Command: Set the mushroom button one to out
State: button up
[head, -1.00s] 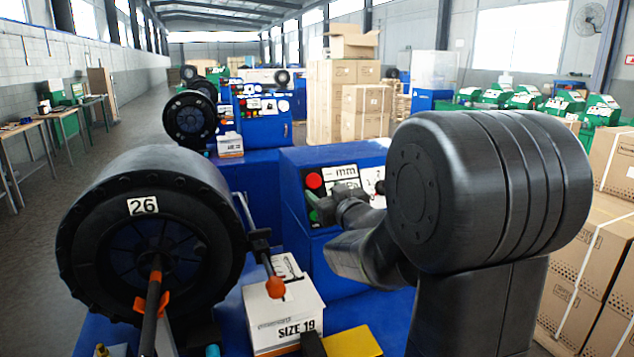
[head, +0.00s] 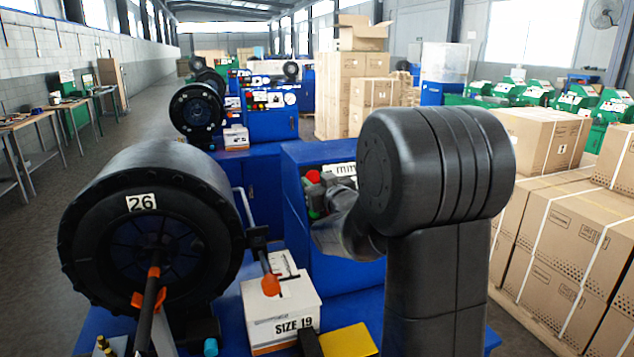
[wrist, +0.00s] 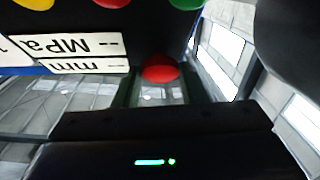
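The red mushroom button (head: 313,177) is at the upper left of the control panel on the blue cabinet, in the head view. In the wrist view, which shows the panel upside down, the red mushroom button (wrist: 160,73) sits between my two fingertips. My gripper (wrist: 161,85) has its fingers apart, one on each side of the button, with little room beside it. Whether they touch it cannot be told. In the head view my gripper (head: 320,192) is right at the panel, and my arm hides much of the panel. The button's depth cannot be judged.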

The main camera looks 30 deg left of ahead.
grip_shut()
jog(key=shift+s+d+r+b, duration=0.3)
jog(key=shift+d+b, duration=0.1)
jog(key=shift+b, duration=0.3)
jog(key=o, duration=0.6)
grip_release()
jog(key=o, duration=0.5)
jog(key=shift+s+r, duration=0.1)
jog(key=b+v, duration=0.2)
jog(key=v, duration=1.1)
jog(key=shift+s+d, duration=0.15)
jog(key=shift+d, duration=0.25)
